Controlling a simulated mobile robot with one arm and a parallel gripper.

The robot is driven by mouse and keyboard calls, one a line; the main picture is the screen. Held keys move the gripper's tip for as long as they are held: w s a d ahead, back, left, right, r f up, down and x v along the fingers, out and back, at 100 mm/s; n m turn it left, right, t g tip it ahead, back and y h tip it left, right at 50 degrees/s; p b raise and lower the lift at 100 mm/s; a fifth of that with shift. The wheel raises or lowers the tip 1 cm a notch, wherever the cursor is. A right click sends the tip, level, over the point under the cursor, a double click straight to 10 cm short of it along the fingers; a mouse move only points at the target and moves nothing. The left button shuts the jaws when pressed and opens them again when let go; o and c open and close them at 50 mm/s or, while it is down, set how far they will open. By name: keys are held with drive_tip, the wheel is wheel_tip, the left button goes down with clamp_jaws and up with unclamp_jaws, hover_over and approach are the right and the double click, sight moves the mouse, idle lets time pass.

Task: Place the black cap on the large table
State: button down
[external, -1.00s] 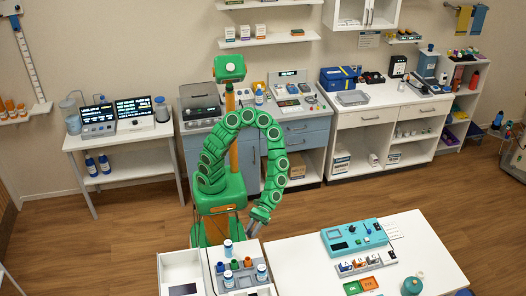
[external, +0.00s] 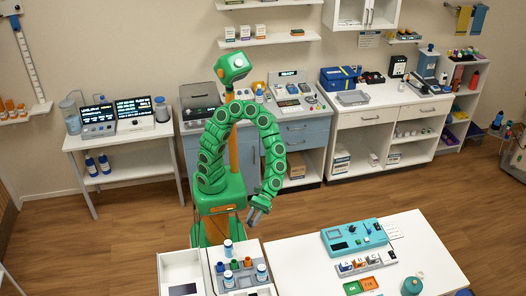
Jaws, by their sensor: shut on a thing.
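My gripper (external: 256,215) points down near the left back corner of the large white table (external: 300,272), above the gap beside the bottle tray. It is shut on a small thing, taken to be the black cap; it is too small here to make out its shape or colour. The gripper appears above table height and apart from the tabletop. No separate black cap can be made out on the table.
A grey tray (external: 215,272) with white bottles and coloured caps stands left of the table. A teal device (external: 354,237), a lettered row (external: 367,263), green and orange blocks (external: 360,286) and a teal bottle (external: 412,286) occupy the table's middle and right. Its left part is clear.

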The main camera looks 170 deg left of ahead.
drive_tip(key=w+a+n+t+y, duration=0.25)
drive_tip(key=w+a+n, duration=0.2)
drive_tip(key=a, duration=0.25)
drive_tip(key=w+a+f+n+t+y, duration=0.1)
drive_tip(key=w+a+f+n+y, duration=0.1)
drive_tip(key=a+f+y, duration=0.45)
drive_tip(key=n, duration=0.2)
hover_over(313, 272)
drive_tip(key=s+d, duration=0.1)
drive_tip(key=s, duration=0.1)
wheel_tip(313, 272, down, 14)
drive_tip(key=shift+w+f, duration=0.15)
drive_tip(key=shift+f, duration=0.05)
drive_tip(key=shift+w+a+f, duration=0.2)
drive_tip(key=shift+w+f, duration=0.25)
drive_tip(key=shift+f, duration=0.1)
drive_tip(key=shift+w+a+f, duration=0.2)
drive_tip(key=shift+w+f, duration=0.2)
drive_tip(key=shift+f, duration=1.6)
drive_tip(key=shift+f, duration=0.15)
drive_tip(key=c, duration=0.9)
unclamp_jaws()
